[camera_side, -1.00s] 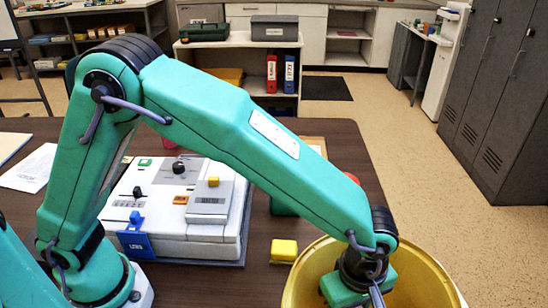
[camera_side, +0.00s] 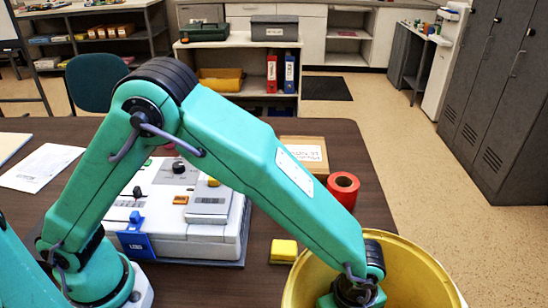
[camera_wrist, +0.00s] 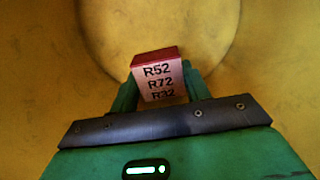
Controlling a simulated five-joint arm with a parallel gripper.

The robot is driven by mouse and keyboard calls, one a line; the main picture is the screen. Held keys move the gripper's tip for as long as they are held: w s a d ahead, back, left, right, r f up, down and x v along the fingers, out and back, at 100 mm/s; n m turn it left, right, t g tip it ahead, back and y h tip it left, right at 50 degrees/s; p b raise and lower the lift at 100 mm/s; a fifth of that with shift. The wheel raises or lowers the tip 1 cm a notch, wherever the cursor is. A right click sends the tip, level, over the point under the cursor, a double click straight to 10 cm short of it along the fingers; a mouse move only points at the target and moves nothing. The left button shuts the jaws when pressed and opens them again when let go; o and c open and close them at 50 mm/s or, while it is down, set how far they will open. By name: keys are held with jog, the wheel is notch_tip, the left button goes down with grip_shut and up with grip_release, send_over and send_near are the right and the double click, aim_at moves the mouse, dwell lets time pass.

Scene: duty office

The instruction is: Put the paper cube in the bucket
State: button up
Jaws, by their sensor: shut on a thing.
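The paper cube (camera_wrist: 160,82) has a red top edge and a pale pinkish face printed R52, R72, R32. It sits between the green fingers of my gripper (camera_wrist: 160,90), which is shut on it, in the wrist view. The yellow bucket (camera_side: 428,262) stands at the lower right of the side view. My gripper reaches down inside its rim there, and the fingers and cube are out of sight in that view. In the wrist view, the bucket's yellow inside (camera_wrist: 50,60) surrounds the cube, with the round floor beyond it. I cannot tell whether the cube touches the floor.
A yellow block (camera_side: 284,250) lies on the dark table (camera_side: 350,140) just left of the bucket. A red tape roll (camera_side: 343,188) and a cardboard box (camera_side: 305,152) are behind my arm. A white control panel (camera_side: 185,240) with a blue tag is to the left.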

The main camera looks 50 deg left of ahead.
jog(key=shift+f, duration=0.1)
jog(key=o, duration=1)
notch_tip(320, 180, up, 12)
dwell(0.5)
